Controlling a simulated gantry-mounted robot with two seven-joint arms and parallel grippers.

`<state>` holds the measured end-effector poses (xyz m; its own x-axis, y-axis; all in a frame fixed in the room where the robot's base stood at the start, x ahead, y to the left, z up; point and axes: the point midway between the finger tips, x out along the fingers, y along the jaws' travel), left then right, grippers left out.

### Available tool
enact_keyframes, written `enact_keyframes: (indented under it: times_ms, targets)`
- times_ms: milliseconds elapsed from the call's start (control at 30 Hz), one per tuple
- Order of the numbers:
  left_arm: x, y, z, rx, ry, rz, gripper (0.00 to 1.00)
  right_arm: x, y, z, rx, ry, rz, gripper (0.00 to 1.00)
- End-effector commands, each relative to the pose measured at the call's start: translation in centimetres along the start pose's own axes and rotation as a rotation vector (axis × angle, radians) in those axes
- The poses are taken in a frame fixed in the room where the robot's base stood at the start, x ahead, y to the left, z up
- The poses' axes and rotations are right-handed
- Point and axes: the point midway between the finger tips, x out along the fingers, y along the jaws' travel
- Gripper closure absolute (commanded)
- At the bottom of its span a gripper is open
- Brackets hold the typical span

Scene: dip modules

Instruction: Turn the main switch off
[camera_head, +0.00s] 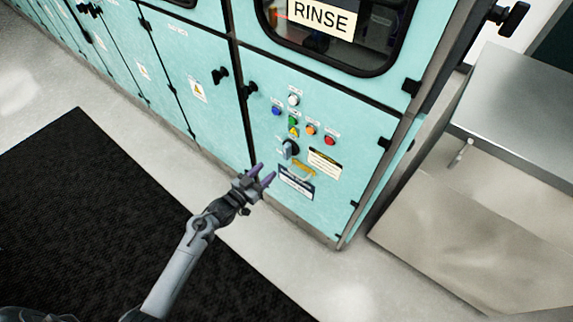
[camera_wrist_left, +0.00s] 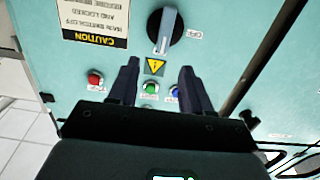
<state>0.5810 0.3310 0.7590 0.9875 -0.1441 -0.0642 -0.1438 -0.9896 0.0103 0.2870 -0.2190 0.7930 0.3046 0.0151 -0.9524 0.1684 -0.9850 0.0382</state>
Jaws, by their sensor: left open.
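The main switch (camera_head: 290,148) is a dark rotary knob with a grey handle on the teal cabinet front, below the coloured buttons. In the left wrist view the switch (camera_wrist_left: 165,32) appears upside down, with an OFF label (camera_wrist_left: 195,34) beside it and its pale handle lying roughly along the picture's vertical. My left gripper (camera_head: 267,176) is open and empty, its two purple fingers pointing toward the panel, below and left of the switch in the head view. In the left wrist view the fingertips of my left gripper (camera_wrist_left: 158,66) lie apart, short of the knob. My right gripper is out of view.
Coloured buttons, among them a red one (camera_head: 330,140) and a green one (camera_head: 293,121), sit above the switch. Black door handles (camera_head: 220,75) protrude at left. A metal bench (camera_head: 510,100) stands right. Black mat (camera_head: 90,190) covers the floor.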

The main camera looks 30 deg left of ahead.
Motion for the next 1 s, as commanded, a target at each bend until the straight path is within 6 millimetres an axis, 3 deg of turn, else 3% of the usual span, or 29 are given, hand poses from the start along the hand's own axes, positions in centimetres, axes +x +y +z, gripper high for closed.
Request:
enact_keyframes:
  times_ms: [33,200,467,1000]
  targets:
    - [0.8,-0.3,1.3,0.003,0.018,-0.004,0.51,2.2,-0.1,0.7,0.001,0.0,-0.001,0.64]
    - [2.1,-0.7,1.4,0.008,0.052,-0.006,0.51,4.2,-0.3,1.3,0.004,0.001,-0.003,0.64]
    - [3.8,-0.7,1.1,0.01,0.067,-0.006,0.51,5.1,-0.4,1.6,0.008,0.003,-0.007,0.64]
    - [11.8,-0.7,0.6,0.01,0.066,-0.005,0.51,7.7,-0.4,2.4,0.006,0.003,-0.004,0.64]
